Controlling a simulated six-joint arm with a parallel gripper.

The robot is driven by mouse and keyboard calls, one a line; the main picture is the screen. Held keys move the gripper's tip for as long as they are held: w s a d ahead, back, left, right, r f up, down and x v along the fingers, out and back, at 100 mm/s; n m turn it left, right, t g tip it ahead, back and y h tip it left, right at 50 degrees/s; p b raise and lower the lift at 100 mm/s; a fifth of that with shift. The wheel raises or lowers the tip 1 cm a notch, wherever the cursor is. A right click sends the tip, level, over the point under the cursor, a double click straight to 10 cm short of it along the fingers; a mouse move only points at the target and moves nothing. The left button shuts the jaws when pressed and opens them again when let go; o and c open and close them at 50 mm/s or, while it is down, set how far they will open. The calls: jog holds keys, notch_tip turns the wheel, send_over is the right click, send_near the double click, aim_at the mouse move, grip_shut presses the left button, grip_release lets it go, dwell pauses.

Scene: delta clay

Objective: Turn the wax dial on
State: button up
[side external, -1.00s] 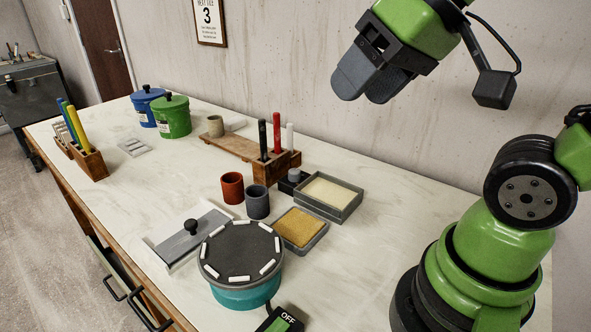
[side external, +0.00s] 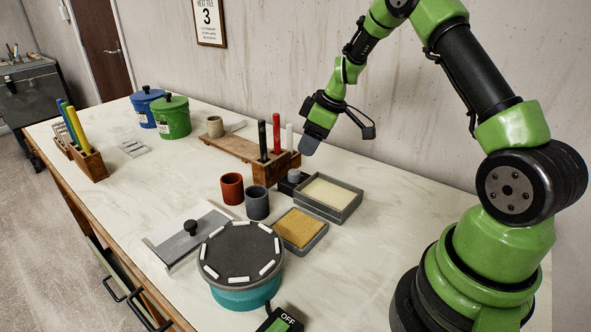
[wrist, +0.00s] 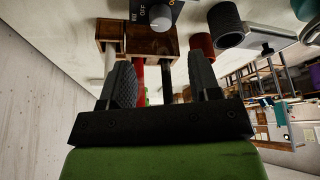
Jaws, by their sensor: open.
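The wax dial (side external: 294,175) is a small grey knob on a black box beside the cream-filled grey tray (side external: 328,193). In the wrist view the dial (wrist: 160,17) shows at the top edge, with the word OFF on its black panel. My gripper (side external: 309,146) hangs above and slightly right of the dial in the side view, apart from it. In the wrist view my gripper (wrist: 163,76) has its two dark fingers spread, and nothing is clearly held between them. The dial's pointer mark is too small to read.
A wooden rack (side external: 272,170) with black, red and white sticks stands close behind the dial. A red cup (side external: 232,188), a grey cup (side external: 257,203) and a sponge tray (side external: 300,229) are nearby. A turntable (side external: 240,252) stands in front, near an OFF switch (side external: 281,321).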

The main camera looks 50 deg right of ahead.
aim_at(294, 172)
jog(key=x, duration=0.9)
jog(key=shift+f, duration=0.15)
jog(key=c, duration=0.9)
